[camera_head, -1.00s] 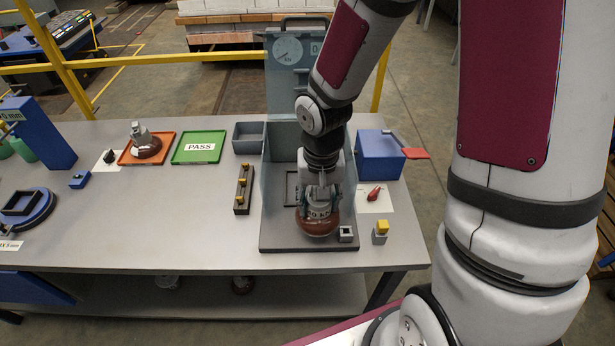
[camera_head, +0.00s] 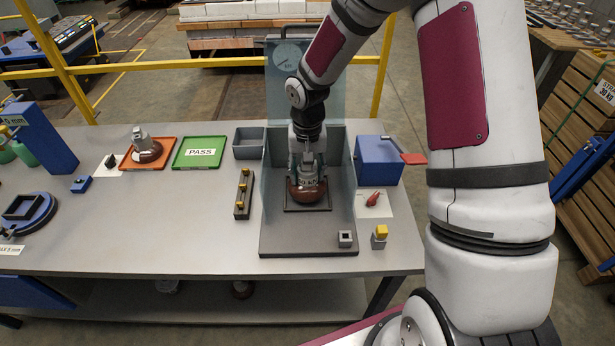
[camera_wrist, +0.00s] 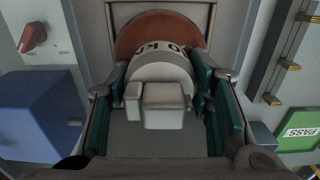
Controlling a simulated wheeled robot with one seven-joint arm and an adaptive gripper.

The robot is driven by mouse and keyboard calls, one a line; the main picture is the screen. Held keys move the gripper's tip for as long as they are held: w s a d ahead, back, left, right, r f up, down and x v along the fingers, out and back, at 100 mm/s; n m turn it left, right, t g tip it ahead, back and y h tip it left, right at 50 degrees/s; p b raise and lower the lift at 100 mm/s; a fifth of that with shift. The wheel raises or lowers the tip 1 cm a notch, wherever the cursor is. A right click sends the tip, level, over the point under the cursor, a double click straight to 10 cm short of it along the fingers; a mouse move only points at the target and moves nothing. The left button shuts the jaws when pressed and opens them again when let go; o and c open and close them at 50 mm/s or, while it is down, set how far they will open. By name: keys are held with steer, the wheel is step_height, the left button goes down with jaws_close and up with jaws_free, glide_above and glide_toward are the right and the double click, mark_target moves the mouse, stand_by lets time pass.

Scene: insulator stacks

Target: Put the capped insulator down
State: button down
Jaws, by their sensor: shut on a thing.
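The capped insulator (camera_head: 306,192) has a brown disc and a grey metal cap with dark lettering. It is inside the grey test stand (camera_head: 290,237), over the dark square frame (camera_head: 322,207) on its base. My gripper (camera_head: 306,170) is shut on the cap from above. In the wrist view, the green-padded fingers (camera_wrist: 168,105) flank the cap (camera_wrist: 160,62), with the brown disc (camera_wrist: 135,35) beyond. I cannot tell whether the disc's underside touches the frame.
A blue box (camera_head: 379,161) with a red lever stands right of the stand. A rack with yellow pegs (camera_head: 243,194) and a grey bin (camera_head: 249,142) stand left.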

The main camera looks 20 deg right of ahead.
steer(key=shift+f, duration=1)
steer(key=c, duration=0.8)
jaws_free()
steer(key=shift+f, duration=0.15)
